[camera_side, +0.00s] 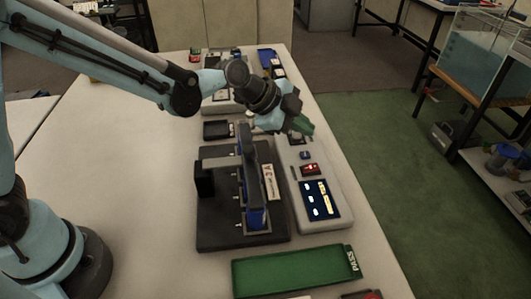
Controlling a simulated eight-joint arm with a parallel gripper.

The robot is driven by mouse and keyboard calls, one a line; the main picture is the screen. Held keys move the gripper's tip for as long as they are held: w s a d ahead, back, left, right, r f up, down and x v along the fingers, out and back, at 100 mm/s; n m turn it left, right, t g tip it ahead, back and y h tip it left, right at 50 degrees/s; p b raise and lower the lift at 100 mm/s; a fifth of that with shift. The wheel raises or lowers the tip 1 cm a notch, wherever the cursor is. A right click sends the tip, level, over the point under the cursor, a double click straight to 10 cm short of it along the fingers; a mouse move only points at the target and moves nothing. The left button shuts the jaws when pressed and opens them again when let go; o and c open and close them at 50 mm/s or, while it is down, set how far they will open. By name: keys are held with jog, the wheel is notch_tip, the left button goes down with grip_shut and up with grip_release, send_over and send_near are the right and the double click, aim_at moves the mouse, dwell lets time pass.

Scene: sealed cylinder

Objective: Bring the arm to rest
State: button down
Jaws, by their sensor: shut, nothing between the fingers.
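My gripper (302,124) is at the end of the arm, above the far part of the work on the white table (130,190). Its fingers look shut and I see nothing between them. It hangs over the far end of a pale panel, past the dark fixture.
A green tray marked PASS (295,270) lies at the near edge. The pale panel (318,190) with small parts and a blue display runs along the right. Small dark boxes (218,130) lie behind the fixture. The table's left side is bare.

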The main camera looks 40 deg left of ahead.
jog(key=s+a+r+n+y, duration=0.2)
jog(key=s+a+n+y, duration=0.1)
jog(key=s+a+n, duration=0.5)
jog(key=s+a+r+n+y, duration=0.2)
jog(key=s+a+n, duration=0.6)
jog(key=s+a, duration=0.2)
jog(key=shift+s+a+r+n+y, duration=0.2)
jog(key=shift+s+a+n+y, duration=0.1)
jog(key=shift+s+y, duration=0.15)
jog(key=w+d+r+n+g, duration=0.35)
jog(key=w+d, duration=0.25)
jog(key=w, duration=0.2)
jog(key=w+d+r+n+g, duration=0.2)
jog(key=w+d+r+n, duration=0.15)
jog(key=w+d, duration=0.4)
jog(key=w+d+f+n+g, duration=0.1)
jog(key=w+d+f+n, duration=0.1)
jog(key=w+d+f, duration=0.1)
jog(key=shift+w+d+g, duration=0.35)
jog(key=shift+w+d, duration=0.55)
jog(key=shift+d, duration=0.5)
jog(key=shift+f, duration=0.1)
